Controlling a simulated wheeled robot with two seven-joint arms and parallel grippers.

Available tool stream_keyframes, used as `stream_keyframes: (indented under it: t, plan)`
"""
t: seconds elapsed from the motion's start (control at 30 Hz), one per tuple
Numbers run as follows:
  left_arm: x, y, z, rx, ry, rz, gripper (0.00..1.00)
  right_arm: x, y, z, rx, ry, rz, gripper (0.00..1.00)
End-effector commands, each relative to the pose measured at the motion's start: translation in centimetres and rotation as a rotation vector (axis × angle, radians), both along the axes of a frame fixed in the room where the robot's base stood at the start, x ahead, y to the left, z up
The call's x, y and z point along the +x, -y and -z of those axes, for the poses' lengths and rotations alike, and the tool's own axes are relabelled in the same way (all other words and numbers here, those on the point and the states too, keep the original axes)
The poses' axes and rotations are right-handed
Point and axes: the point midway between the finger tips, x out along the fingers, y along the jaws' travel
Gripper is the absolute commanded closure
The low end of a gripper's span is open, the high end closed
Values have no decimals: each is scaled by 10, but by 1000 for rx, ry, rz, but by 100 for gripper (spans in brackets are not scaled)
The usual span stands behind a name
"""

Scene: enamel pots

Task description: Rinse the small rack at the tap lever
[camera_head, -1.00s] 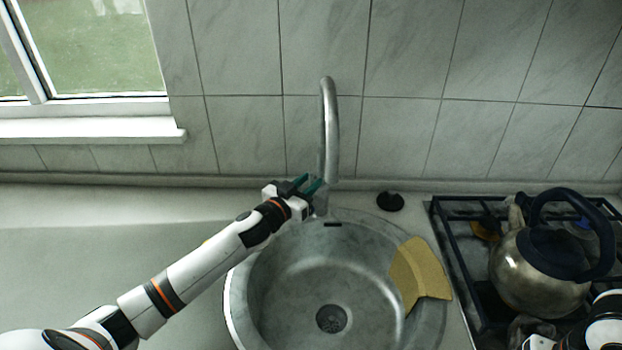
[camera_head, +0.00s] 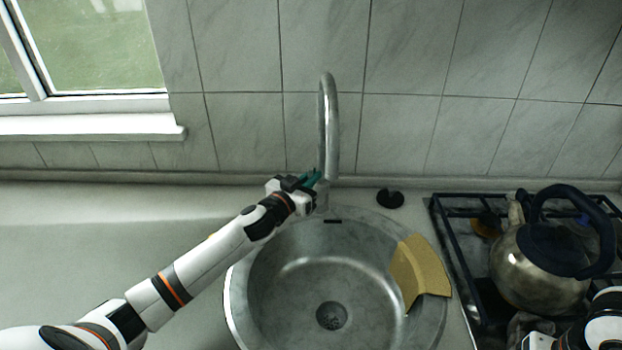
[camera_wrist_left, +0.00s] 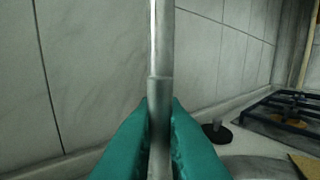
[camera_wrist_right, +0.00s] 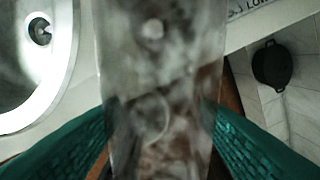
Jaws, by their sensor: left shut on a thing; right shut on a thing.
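The metal tap (camera_head: 330,125) rises behind the round sink (camera_head: 290,262). My left gripper (camera_head: 314,178) is at the left side of the tap's lower part. In the left wrist view its green fingers are shut on a narrow upright metal bar (camera_wrist_left: 160,125), which looks like the tap lever. My right arm shows only at the lower right edge of the head view. In the right wrist view my right gripper (camera_wrist_right: 160,140) is shut on a blurred, mottled grey-brown thing (camera_wrist_right: 160,60). I cannot tell whether it is the small rack.
A yellow-brown cloth or sponge (camera_head: 420,272) lies over the sink's right rim. A black stopper (camera_head: 390,198) sits behind the sink. A steel kettle (camera_head: 535,270) stands on the hob at right. The left counter (camera_head: 90,260) is clear. A black pan (camera_wrist_right: 272,65) shows in the right wrist view.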

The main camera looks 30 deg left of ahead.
Motion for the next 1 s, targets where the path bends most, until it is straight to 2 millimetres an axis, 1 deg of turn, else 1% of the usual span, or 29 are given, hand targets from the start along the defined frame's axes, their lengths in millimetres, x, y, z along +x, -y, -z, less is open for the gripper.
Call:
stream_keyframes:
  t: [0.03,0.1,0.23,0.33,0.67,0.7,0.77,0.8,1.0]
  plan:
    - [-1,1,6,-5,15,3,100,0,0,11,0,0,0,71]
    - [-3,1,7,-11,41,4,100,0,0,21,0,0,0,71]
    - [-7,0,5,-17,83,3,100,0,0,34,0,0,0,71]
    - [-8,-1,3,-16,101,1,100,0,0,37,0,1,0,71]
    - [-9,-1,0,-16,106,0,100,0,0,36,0,0,0,71]
    - [-9,-1,0,-16,106,0,84,0,0,36,0,0,0,71]
    - [-9,-1,0,-16,106,0,74,0,0,36,0,0,0,71]
    - [-9,-1,0,-16,106,0,71,0,0,36,0,0,0,71]
    - [-9,-1,0,-16,105,0,71,0,0,36,0,0,0,71]
